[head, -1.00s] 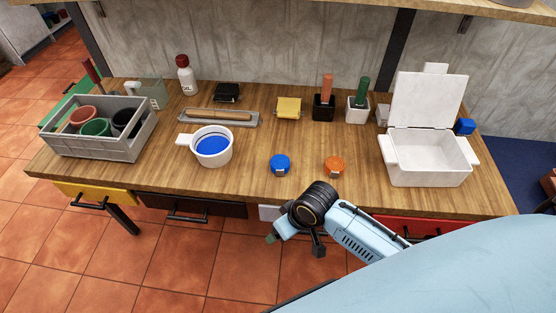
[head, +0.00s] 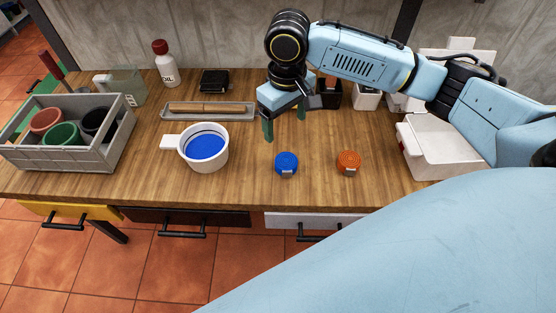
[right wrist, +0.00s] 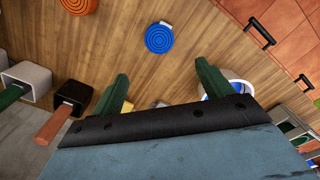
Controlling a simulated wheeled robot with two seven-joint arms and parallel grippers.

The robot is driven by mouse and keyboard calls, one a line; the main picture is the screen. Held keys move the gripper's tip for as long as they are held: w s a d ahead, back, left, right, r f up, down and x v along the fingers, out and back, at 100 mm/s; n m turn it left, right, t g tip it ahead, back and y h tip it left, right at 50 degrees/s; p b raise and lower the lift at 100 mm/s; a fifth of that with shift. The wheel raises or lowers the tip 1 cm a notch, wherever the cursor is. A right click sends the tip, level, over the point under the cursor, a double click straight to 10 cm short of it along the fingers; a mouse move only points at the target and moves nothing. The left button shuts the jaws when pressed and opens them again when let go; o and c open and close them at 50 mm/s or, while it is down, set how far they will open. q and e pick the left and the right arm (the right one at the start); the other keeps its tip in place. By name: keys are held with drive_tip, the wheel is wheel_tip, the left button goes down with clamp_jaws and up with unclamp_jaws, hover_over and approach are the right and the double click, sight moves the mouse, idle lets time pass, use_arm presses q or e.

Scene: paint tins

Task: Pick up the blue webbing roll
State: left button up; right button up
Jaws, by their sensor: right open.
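The blue webbing roll (head: 287,163) lies flat on the wooden table near its front edge, with a small pale tag at its front. It also shows in the right wrist view (right wrist: 159,39), beyond the gap between the fingers. My right gripper (head: 284,126) points down above the table, behind the blue roll and apart from it. Its green fingers are open and empty; they also show in the right wrist view (right wrist: 164,84). My left gripper is not in view.
An orange roll (head: 349,162) lies right of the blue one. A white pot with blue contents (head: 221,158) stands left. A grey crate of pots (head: 72,162) is far left; a white open box (head: 438,166) is right. Table around the blue roll is clear.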

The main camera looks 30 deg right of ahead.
drive_tip(key=b, duration=0.2)
hover_over(285, 159)
drive_tip(key=f, duration=0.6)
drive_tip(key=shift+w, duration=0.3)
wheel_tip(285, 159, down, 2)
drive_tip(key=shift+f+b, duration=0.3)
drive_tip(key=shift+f, duration=0.1)
drive_tip(key=f, duration=0.1)
drive_tip(key=f+b, duration=0.1)
drive_tip(key=f, duration=0.1)
drive_tip(key=shift+s+f+b, duration=0.3)
drive_tip(key=shift+s, duration=0.05)
drive_tip(key=shift+f, duration=0.8)
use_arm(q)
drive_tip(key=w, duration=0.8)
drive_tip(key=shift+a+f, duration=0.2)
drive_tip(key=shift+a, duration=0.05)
